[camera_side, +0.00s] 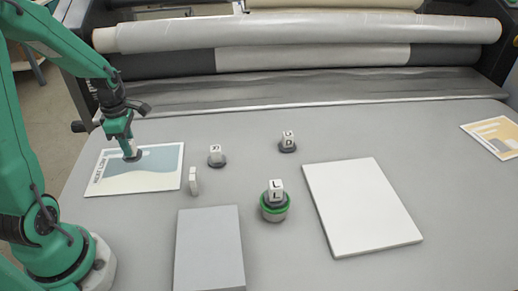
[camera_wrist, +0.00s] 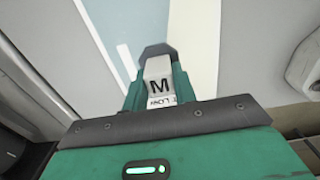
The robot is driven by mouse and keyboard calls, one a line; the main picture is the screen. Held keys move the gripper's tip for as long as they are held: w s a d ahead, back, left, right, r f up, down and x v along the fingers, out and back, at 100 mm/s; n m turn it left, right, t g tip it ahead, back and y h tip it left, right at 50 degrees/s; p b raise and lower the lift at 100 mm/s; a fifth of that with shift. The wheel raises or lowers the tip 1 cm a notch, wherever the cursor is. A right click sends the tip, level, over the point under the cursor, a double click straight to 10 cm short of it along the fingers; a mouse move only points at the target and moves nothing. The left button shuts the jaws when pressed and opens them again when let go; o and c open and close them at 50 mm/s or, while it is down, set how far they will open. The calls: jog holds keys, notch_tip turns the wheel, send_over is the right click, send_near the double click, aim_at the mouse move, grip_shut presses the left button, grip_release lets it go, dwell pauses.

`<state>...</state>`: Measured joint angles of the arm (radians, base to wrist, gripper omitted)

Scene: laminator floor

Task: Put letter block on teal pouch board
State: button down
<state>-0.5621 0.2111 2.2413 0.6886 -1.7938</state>
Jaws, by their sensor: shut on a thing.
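The teal pouch board (camera_side: 110,184) is a white sheet with a teal and pale blue picture, lying flat on the grey table at the left. It also shows in the wrist view (camera_wrist: 130,22) beyond the fingers. My gripper (camera_side: 131,150) is over the board's upper middle, pointing down. In the wrist view my gripper (camera_wrist: 158,70) is shut on a white letter block (camera_wrist: 158,88) marked M. The block is low over the board; I cannot tell whether it touches. Its underside is hidden.
White letter blocks stand on dark bases at the middle (camera_side: 216,150) and farther back (camera_side: 288,136). An L block (camera_side: 276,188) sits on a green-ringed base. A thin white piece (camera_side: 193,181), grey slab (camera_side: 208,250), white slab (camera_side: 362,207) and orange-printed sheet (camera_side: 495,136) lie around.

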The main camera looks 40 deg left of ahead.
jog(key=shift+f, duration=2)
jog(key=shift+f, duration=0.1)
jog(key=c, duration=1.1)
grip_release()
jog(key=shift+r, duration=6.15)
